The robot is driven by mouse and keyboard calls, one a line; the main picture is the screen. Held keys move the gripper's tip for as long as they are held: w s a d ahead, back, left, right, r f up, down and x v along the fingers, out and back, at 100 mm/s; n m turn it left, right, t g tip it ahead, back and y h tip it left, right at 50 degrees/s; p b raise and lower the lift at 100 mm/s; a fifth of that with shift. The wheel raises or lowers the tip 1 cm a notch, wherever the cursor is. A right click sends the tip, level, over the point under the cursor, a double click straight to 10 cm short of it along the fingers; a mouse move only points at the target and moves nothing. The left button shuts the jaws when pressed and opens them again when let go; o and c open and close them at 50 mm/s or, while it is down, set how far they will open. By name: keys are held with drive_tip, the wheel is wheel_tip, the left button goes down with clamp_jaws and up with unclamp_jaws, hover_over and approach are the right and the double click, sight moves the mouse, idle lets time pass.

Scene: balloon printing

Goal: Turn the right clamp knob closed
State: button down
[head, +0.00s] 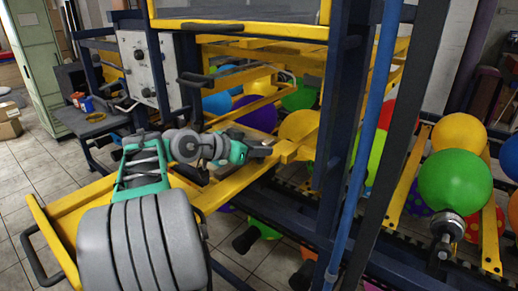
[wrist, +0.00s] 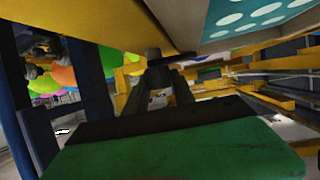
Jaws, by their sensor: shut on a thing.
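My gripper (head: 264,148) reaches to the yellow frame beam (head: 292,150) in the middle of the head view. It also shows in the wrist view (wrist: 161,68), where its two dark fingers come close together at their tips. They are shut on a small dark part, which I take for the right clamp knob (wrist: 153,53), under a yellow plate (wrist: 90,20). In the head view the knob is hidden by my gripper and cannot be told apart. Its turned angle cannot be told.
A dark blue post (head: 340,110) and a light blue pole (head: 368,140) stand right of my gripper. Several balloons hang behind the frame. A green balloon (head: 455,180) sits on a nozzle at right. A panel with knobs (head: 142,65) stands at back left.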

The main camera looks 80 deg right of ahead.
drive_tip(key=shift+f, duration=0.1)
drive_tip(key=shift+s+f+n+t+b, duration=0.15)
drive_tip(key=shift+n+t+b, duration=0.15)
drive_tip(key=shift+b, duration=0.5)
drive_tip(key=n+t+b, duration=0.1)
drive_tip(key=b, duration=0.1)
drive_tip(key=t+h+b, duration=0.1)
drive_tip(key=b, duration=0.1)
drive_tip(key=shift+s+f+n, duration=0.1)
drive_tip(key=shift+f+n, duration=0.15)
drive_tip(key=shift+n, duration=0.15)
drive_tip(key=shift+r+n+t+h+b, duration=0.25)
drive_tip(key=shift+n+t+h+b, duration=0.25)
drive_tip(key=shift+n+t+b, duration=0.4)
drive_tip(key=shift+w+r+t, duration=0.2)
drive_tip(key=shift+t, duration=0.1)
drive_tip(key=c, duration=1.1)
unclamp_jaws()
drive_tip(key=shift+o, duration=0.2)
